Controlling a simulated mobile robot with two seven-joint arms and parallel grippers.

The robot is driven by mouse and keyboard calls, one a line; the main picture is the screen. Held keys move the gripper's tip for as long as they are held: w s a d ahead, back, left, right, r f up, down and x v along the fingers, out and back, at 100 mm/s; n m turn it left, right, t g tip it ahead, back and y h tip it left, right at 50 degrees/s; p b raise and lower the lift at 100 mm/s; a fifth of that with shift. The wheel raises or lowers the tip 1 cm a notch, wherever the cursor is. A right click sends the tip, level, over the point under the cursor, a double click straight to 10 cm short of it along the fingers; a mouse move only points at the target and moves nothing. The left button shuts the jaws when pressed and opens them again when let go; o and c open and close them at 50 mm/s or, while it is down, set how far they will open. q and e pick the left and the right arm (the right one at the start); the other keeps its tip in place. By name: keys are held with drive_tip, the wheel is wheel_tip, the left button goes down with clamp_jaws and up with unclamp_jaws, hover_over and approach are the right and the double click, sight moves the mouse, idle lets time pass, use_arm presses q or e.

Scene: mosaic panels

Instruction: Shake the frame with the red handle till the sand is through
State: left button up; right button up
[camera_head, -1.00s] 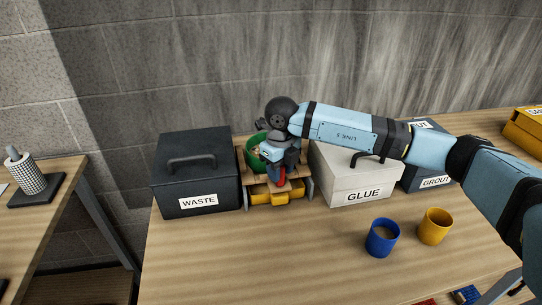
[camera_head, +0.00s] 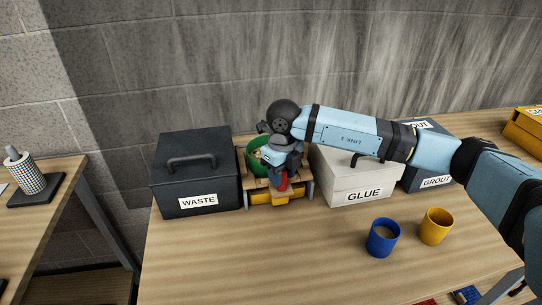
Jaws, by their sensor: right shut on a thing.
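The frame (camera_head: 260,184) is a wooden piece on a low stand between the waste box and the glue box. A green round sieve or bowl (camera_head: 256,165) with pale contents sits on its far part. The red handle (camera_head: 283,181) shows at the front, just under my right gripper (camera_head: 282,176). My right gripper is shut on the red handle; its fingers are mostly hidden by its own wrist. I cannot make out the sand's level. My left gripper is not in view.
A dark waste box (camera_head: 195,183) stands left of the frame, a pale glue box (camera_head: 358,181) right, and a grout box (camera_head: 435,182) farther right. A blue cup (camera_head: 382,238) and a yellow cup (camera_head: 435,227) stand in front. The front left of the table is clear.

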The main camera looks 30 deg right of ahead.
drive_tip(key=shift+w+d, duration=0.25)
drive_tip(key=shift+w, duration=0.65)
drive_tip(key=shift+s+a, duration=0.15)
drive_tip(key=shift+s, duration=0.3)
drive_tip(key=shift+s+a, duration=0.25)
drive_tip(key=shift+s, duration=0.9)
drive_tip(key=shift+w, duration=0.1)
